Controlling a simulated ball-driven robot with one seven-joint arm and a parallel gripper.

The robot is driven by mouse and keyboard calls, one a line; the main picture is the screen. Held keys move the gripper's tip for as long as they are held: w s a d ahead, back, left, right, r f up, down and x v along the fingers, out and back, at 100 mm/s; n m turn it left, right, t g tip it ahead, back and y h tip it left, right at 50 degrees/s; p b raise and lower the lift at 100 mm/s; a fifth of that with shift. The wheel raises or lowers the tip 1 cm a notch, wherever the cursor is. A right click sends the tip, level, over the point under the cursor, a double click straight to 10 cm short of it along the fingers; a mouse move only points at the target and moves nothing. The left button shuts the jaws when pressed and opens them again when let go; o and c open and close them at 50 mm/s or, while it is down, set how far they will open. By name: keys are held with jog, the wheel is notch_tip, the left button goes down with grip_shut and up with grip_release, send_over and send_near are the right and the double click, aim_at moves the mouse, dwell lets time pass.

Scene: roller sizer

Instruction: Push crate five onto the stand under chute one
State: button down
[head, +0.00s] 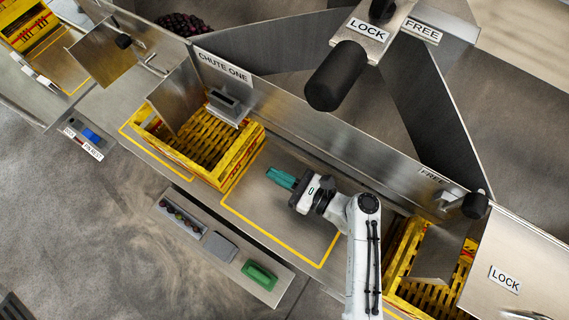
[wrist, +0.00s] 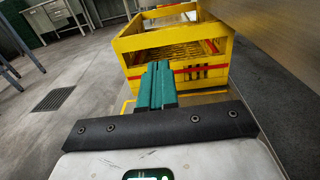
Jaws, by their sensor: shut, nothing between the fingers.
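A yellow slatted crate (head: 243,159) stands at the sign CHUTE ONE (head: 224,68), on the left yellow-outlined patch of the metal bench. It is open on top and looks empty; a chute plate (head: 176,98) hides part of it. In the wrist view the crate (wrist: 178,77) is straight ahead, with a red stripe and dark upright marks on its near end. I cannot read a number on it. My gripper (head: 270,176) is shut and empty, its teal fingers pointing at the crate's near end. In the wrist view the fingertips (wrist: 158,68) overlap the crate; contact is unclear.
The right yellow-outlined patch (head: 283,222) under my gripper is bare. More yellow crates stand at right (head: 408,260) and top left (head: 25,25). A metal wall (head: 330,135) runs behind the bench.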

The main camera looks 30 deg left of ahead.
aim_at(234, 153)
jog(key=a+b, duration=0.2)
jog(key=a, duration=0.7)
jog(key=shift+w+a+b, duration=0.1)
jog(key=shift+a+b, duration=0.2)
jog(key=shift+a, duration=0.05)
jog(key=a+b, duration=0.3)
jog(key=a, duration=1)
jog(key=shift+w+a, duration=0.2)
jog(key=shift+d, duration=0.1)
jog(key=d+p, duration=0.1)
jog(key=d, duration=0.3)
jog(key=d+p, duration=0.2)
jog(key=d, duration=0.3)
jog(key=d+p, duration=0.1)
jog(key=d, duration=0.3)
jog(key=shift+s+d, duration=0.25)
jog(key=shift+d, duration=0.15)
